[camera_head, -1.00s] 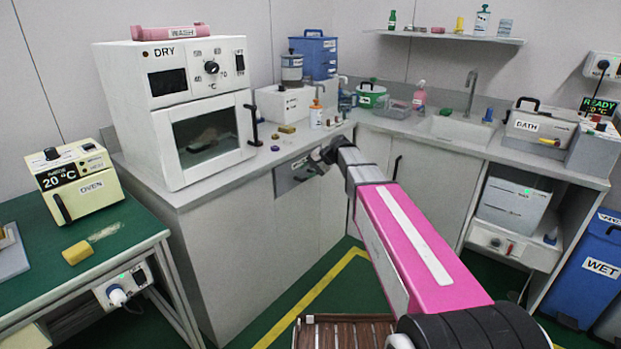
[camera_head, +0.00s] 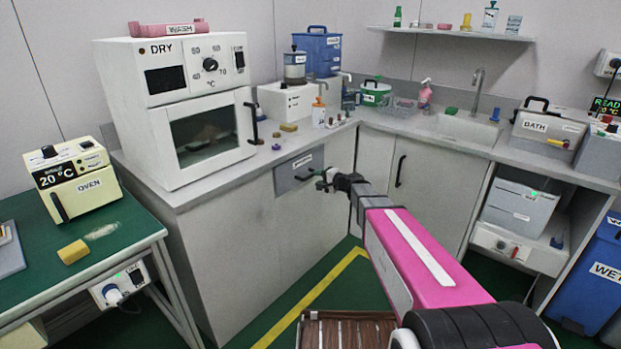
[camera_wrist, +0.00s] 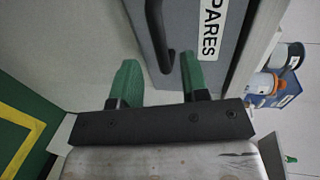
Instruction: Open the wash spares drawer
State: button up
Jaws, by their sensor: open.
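The wash spares drawer (camera_head: 290,182) is a grey front under the counter, flush with the cabinet as far as I can tell. Its label reads SPARES in the wrist view (camera_wrist: 212,28), where the rest of the label is cut off. The dark bar handle (camera_wrist: 156,30) stands off the front; in the head view its end (camera_head: 304,177) is close to my fingers. My gripper (camera_head: 322,180) is open, with green fingers. In the wrist view, the handle's near end lies between and beyond the fingertips (camera_wrist: 160,72). I cannot tell whether either finger touches it.
The white DRY oven (camera_head: 180,100) stands on the counter, with small loose items to its right. A cabinet door with a dark handle (camera_head: 400,171) is right of the corner. A slatted brown surface (camera_head: 345,332) is low in front. Green floor with a yellow line (camera_head: 310,300) lies below the drawer.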

aim_at(311, 177)
jog(key=shift+x, duration=2.6)
jog(key=shift+s+d, duration=0.1)
grip_shut()
